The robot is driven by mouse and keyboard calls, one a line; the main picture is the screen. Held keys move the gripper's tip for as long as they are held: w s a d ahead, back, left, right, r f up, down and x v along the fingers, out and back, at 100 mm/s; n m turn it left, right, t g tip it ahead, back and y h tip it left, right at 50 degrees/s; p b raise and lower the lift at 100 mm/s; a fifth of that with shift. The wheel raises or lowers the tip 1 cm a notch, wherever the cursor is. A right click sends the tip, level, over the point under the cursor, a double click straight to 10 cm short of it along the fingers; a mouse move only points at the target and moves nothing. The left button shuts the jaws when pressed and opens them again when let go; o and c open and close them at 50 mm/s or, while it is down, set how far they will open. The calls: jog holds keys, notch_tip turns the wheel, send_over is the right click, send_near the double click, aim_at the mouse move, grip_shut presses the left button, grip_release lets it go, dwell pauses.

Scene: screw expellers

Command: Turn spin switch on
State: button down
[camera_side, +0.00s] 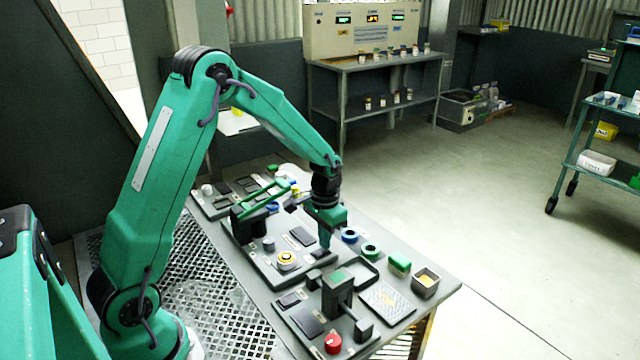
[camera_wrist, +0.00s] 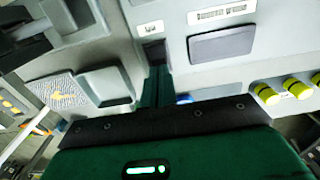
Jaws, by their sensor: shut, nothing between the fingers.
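My gripper (camera_side: 325,243) points down over the grey panel (camera_side: 262,262) in the middle of the bench, its fingers closed together. In the wrist view the green closed fingers (camera_wrist: 157,84) reach toward a small dark switch (camera_wrist: 153,50) beside a white label. The label is too small to read, so I cannot tell for certain that this is the spin switch. The same dark piece (camera_side: 318,254) lies just under the fingertips in the side view. Whether the tips touch it, and which way it is set, is unclear.
A nearer panel carries a dark upright block (camera_side: 337,292) and a red button (camera_side: 332,343).

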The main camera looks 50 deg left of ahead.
jog(key=shift+f, duration=0.45)
dwell(0.5)
jog(key=shift+r, duration=3.5)
jog(key=s+d+r+t, duration=0.3)
jog(key=s+d+r, duration=0.2)
jog(key=s+r, duration=0.55)
jog(key=s+d+r+t, duration=0.1)
jog(key=s+r, duration=0.1)
jog(key=s, duration=0.3)
jog(key=s+d+r+t, duration=0.1)
jog(key=s+d+r, duration=0.1)
jog(key=s, duration=0.3)
jog(key=shift+s+d+r+t, duration=0.2)
jog(key=shift+s+d+t, duration=0.05)
jog(key=shift+s+t, duration=0.05)
